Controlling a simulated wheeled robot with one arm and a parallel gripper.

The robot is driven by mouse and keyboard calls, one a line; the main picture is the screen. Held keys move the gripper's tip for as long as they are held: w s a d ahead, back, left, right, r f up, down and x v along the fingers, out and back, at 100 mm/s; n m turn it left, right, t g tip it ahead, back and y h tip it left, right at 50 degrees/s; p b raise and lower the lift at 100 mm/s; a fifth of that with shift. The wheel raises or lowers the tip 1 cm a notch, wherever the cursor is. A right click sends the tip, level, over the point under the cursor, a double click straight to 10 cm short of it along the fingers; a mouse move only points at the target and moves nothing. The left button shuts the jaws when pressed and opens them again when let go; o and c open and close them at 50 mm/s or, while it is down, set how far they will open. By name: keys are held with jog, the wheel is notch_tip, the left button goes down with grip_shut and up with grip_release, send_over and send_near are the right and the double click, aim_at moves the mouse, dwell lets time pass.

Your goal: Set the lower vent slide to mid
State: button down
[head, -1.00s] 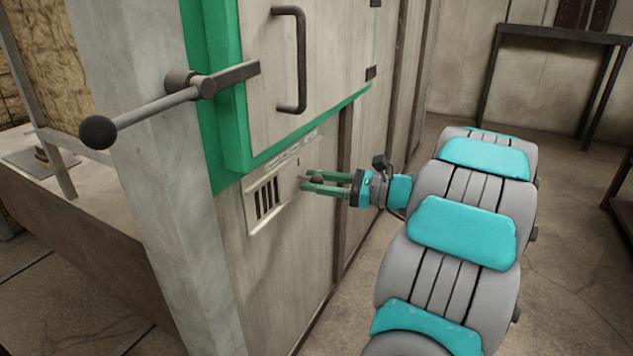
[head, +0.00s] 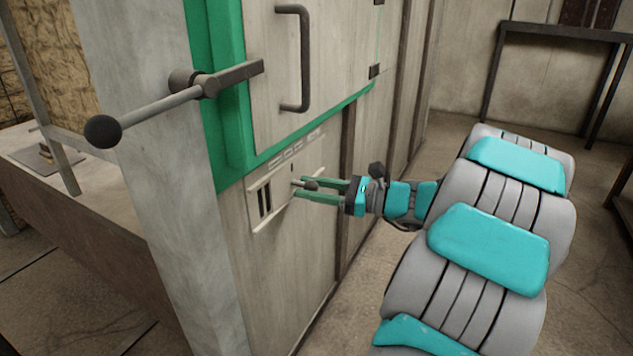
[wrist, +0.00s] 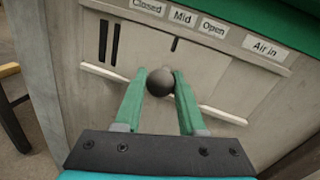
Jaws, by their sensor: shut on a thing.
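The lower vent slide (head: 283,200) is a pale plate in a slotted frame under the green-edged door. It also shows in the wrist view (wrist: 190,75). Its round dark knob (wrist: 160,82) sits between the green fingers of my gripper (wrist: 160,88), which is shut on it. My gripper (head: 311,187) reaches the slide from the right in the head view. Two dark vent slots (wrist: 108,42) are uncovered left of the plate. The plate's dark mark (wrist: 175,44) lines up about below the "Mid" label (wrist: 183,17), between "Closed" (wrist: 148,7) and "Open" (wrist: 213,27).
An "Air in" label (wrist: 265,47) is at the right. Above the vent are a door handle (head: 292,60) and a lever with a ball end (head: 103,131) that sticks out left. Open floor (head: 400,270) lies right of the cabinet.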

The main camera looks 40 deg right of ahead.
jog(key=shift+a, duration=0.15)
jog(key=c, duration=0.5)
grip_release()
jog(key=shift+s, duration=0.1)
jog(key=v, duration=0.7)
jog(key=shift+s+d, duration=0.25)
jog(key=shift+s, duration=0.05)
